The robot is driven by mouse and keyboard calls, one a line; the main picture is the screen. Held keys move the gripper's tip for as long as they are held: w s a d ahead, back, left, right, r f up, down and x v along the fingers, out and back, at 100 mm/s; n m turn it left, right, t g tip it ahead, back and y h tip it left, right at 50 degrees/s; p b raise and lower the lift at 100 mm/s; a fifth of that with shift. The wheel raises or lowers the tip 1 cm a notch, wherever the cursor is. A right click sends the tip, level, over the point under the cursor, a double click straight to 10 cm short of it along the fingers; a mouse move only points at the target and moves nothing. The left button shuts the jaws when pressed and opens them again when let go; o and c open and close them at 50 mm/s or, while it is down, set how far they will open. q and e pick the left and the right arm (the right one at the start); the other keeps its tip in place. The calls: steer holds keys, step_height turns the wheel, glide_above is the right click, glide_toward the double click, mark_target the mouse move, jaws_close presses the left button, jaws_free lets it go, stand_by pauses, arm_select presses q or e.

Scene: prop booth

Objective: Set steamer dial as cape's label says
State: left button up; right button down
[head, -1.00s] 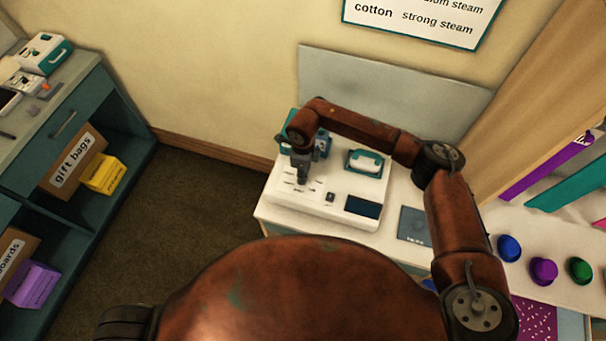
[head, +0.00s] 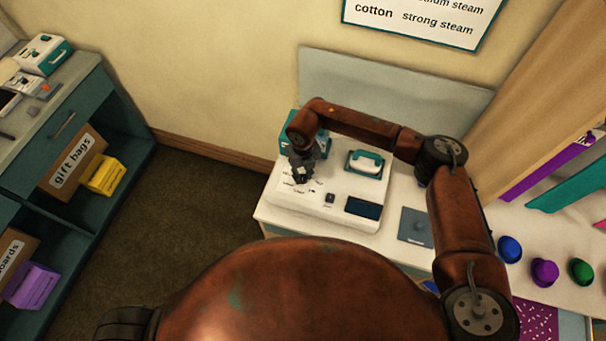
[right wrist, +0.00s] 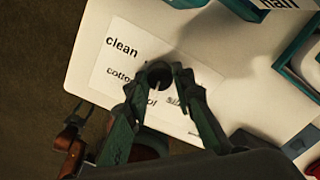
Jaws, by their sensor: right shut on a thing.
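The white steamer unit (head: 318,212) stands on the white counter below the wall chart. My right gripper (head: 301,180) reaches down onto its left part. In the right wrist view my right gripper (right wrist: 160,72) has its two fingertips closed around the small dark dial (right wrist: 158,76). The dial's printed panel (right wrist: 150,45) reads "clean", "cotton" and, partly covered by the fingers, what look like "wool" and "silk". I cannot tell which word the dial points to. The wall chart (head: 425,18) shows "cotton strong steam", its upper part cut off. No readable cape label shows.
On the unit are a teal-and-white handled piece (head: 365,163), a small dark switch (head: 330,198) and a dark screen (head: 363,208). A grey plate (head: 415,226) lies to the right. Blue, purple and green hats stand further right. Teal shelves (head: 75,120) stand at the left.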

mark_target(303, 177)
steer(key=shift+m, duration=0.7)
steer(key=c, duration=1.7)
jaws_free()
steer(key=shift+o, duration=0.2)
steer(key=shift+r, duration=0.3)
step_height(303, 177, up, 12)
steer(key=shift+f, duration=0.25)
steer(key=shift+s+f, duration=0.1)
